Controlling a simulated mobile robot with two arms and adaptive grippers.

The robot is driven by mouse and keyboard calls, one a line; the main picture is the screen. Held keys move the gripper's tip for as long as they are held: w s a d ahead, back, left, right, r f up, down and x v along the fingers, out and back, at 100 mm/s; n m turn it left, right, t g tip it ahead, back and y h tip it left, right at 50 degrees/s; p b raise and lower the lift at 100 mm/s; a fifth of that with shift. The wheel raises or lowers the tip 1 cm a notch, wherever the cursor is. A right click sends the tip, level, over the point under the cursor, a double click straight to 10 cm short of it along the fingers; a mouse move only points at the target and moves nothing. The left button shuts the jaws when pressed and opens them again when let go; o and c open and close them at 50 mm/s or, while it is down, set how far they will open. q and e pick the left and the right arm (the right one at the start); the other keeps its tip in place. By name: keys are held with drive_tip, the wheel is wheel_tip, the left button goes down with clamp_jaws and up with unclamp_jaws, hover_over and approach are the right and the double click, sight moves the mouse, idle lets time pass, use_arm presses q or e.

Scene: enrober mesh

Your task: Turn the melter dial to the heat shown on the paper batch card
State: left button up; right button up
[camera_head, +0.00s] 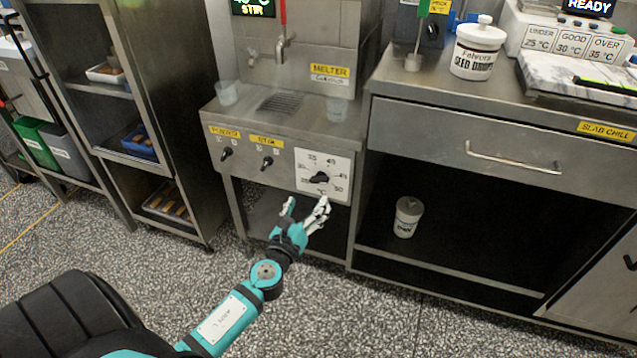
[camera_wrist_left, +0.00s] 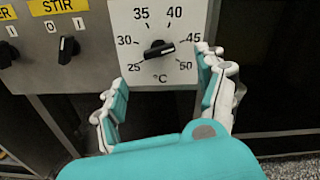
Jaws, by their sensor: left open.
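The melter dial (camera_head: 319,178) is a black knob on a white scale plate on the melter's front panel. In the left wrist view the knob (camera_wrist_left: 158,50) lies nearly level, with its left end toward 25 and its right end tilted slightly up toward 45. I cannot tell for certain which end is the pointer. The scale plate (camera_wrist_left: 125,15) reads 25 to 50 °C. My left gripper (camera_head: 307,206) is open and empty, just below and in front of the dial, fingers apart and not touching it. I cannot make out the paper batch card. My right gripper is not in view.
Two smaller black switches, one for stir (camera_head: 267,162) and one for power (camera_head: 226,153), sit left of the dial. Clear cups stand on the melter top (camera_head: 245,118).

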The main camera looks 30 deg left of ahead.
sight(320, 179)
use_arm(q)
drive_tip(key=x, duration=0.8)
drive_tip(key=shift+w, duration=0.15)
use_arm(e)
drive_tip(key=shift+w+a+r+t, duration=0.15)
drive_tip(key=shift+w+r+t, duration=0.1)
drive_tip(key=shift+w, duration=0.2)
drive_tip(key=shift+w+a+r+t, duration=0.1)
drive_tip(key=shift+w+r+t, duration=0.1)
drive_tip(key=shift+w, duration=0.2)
use_arm(q)
drive_tip(key=c, duration=1.2)
